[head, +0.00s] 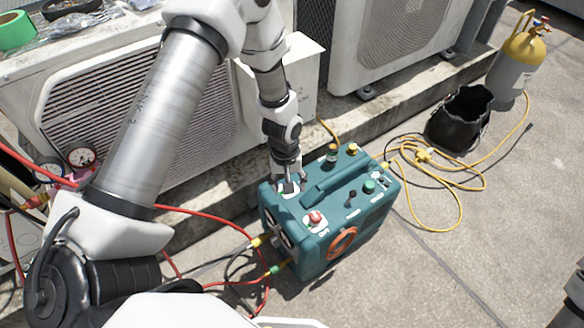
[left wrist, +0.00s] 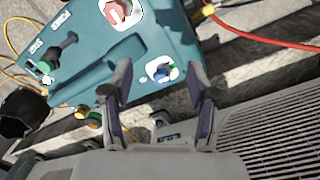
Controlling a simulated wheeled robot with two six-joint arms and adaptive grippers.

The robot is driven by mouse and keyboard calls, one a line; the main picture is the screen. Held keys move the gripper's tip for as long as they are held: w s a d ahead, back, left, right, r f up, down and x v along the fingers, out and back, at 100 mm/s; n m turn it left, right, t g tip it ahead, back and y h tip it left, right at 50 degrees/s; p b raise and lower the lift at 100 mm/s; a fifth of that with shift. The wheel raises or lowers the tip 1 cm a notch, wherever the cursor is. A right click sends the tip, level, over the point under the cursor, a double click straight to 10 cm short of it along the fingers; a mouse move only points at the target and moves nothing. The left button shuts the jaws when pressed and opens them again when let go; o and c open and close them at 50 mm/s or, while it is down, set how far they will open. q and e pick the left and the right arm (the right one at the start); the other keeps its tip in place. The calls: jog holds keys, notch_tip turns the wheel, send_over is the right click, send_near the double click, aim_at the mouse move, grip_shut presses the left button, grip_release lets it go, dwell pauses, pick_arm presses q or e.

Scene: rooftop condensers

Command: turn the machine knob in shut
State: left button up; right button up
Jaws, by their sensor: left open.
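A teal machine (head: 330,215) with knobs on top stands on the paved floor. A blue knob (left wrist: 163,73) on a white plate shows in the left wrist view. A red knob (head: 315,218) on another white plate sits near the machine's front corner, and it shows at the top of the left wrist view (left wrist: 122,12). My left gripper (head: 288,184) points down over the machine's back left corner. Its fingers are open, on either side of the blue knob in the picture; I cannot tell whether they touch it. In the head view the gripper mostly hides that knob. My right gripper is out of view.
A green knob (head: 369,186) and a black lever (head: 352,194) are also on top of the machine. Red hoses (head: 205,215) run to its left, a yellow hose (head: 445,195) to its right. A black bucket (head: 458,122) and a gas cylinder (head: 512,72) stand behind right. Condensers line the back.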

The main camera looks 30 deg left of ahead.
pick_arm(q)
jog(key=w+a+f+n+b, duration=0.1)
jog(key=w+b, duration=0.1)
jog(key=b, duration=0.1)
jog(key=w+a+f+n+b, duration=0.1)
jog(key=w+a+b, duration=0.1)
jog(key=b, duration=0.1)
jog(key=w+a+f+n+b, duration=0.1)
jog(key=w+a+b, duration=0.1)
jog(key=w, duration=0.1)
jog(key=shift+f+y+b, duration=0.2)
jog(key=shift+y+b, duration=0.2)
notch_tip(320, 180, down, 7)
jog(key=b, duration=0.4)
jog(key=shift+f, duration=0.15)
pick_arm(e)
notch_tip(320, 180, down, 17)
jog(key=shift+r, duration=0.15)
pick_arm(q)
jog(key=shift+s, duration=0.1)
grip_shut()
